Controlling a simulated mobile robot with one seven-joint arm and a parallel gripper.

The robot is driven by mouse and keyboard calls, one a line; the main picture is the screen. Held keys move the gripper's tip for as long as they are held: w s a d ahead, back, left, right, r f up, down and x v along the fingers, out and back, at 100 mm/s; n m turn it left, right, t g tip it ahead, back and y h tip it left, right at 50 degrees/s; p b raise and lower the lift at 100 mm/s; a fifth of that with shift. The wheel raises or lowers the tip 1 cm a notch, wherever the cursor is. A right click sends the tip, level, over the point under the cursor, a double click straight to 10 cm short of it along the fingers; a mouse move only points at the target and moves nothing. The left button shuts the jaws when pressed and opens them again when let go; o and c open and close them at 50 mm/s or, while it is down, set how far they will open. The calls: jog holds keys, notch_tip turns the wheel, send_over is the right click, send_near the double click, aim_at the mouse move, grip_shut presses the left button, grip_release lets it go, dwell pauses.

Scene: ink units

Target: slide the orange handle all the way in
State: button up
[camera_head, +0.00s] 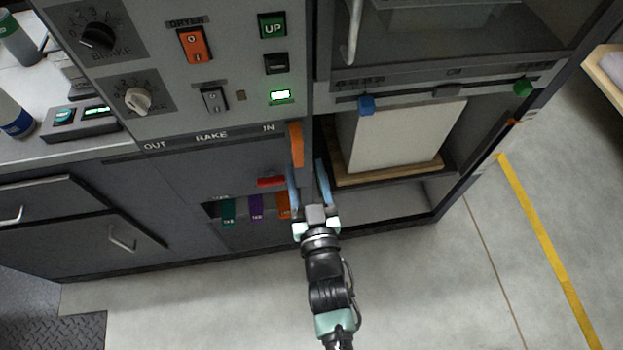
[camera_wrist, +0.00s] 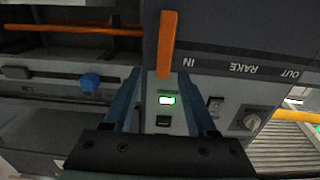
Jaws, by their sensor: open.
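The orange handle (camera_head: 296,144) is an upright bar at the right end of the RAKE slot (camera_head: 215,140), by the word IN. In the wrist view, where the lettering is upside down, the handle (camera_wrist: 166,45) also stands beside IN. My gripper (camera_head: 307,167) is open, with its two blue fingers just below the handle in the head view. In the wrist view the handle's near end shows between the fingertips of my gripper (camera_wrist: 162,78). I see nothing held, and the handle's gap to the fingers is unclear.
Right of the handle is an open bay with a pale block (camera_head: 403,138) on a wooden board (camera_head: 390,172). A blue knob (camera_head: 366,105) and a green knob (camera_head: 522,87) sit above it. A red handle (camera_head: 270,181) and coloured tabs (camera_head: 256,207) are to the lower left.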

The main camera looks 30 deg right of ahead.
jog(key=v, duration=0.6)
jog(key=shift+r, duration=0.1)
dwell(0.4)
jog(key=w+a+r+n+y, duration=0.15)
jog(key=w+a+r, duration=0.25)
jog(key=w+r, duration=1.05)
jog(key=a+r+n+y, duration=0.15)
jog(key=a+r, duration=0.25)
jog(key=r, duration=0.6)
jog(key=a+r+y, duration=0.2)
jog(key=a+r, duration=0.3)
jog(key=r, duration=0.4)
jog(key=s+r+t+p, duration=0.2)
jog(key=s+r+t, duration=0.1)
jog(key=r, duration=0.7)
jog(key=s+r+t+p, duration=0.2)
jog(key=s+r, duration=0.4)
jog(key=r, duration=0.5)
jog(key=s+r+t+p, duration=0.2)
jog(key=s+r+t, duration=0.3)
jog(key=r, duration=0.6)
jog(key=shift+r+p, duration=0.25)
jog(key=shift+p, duration=0.05)
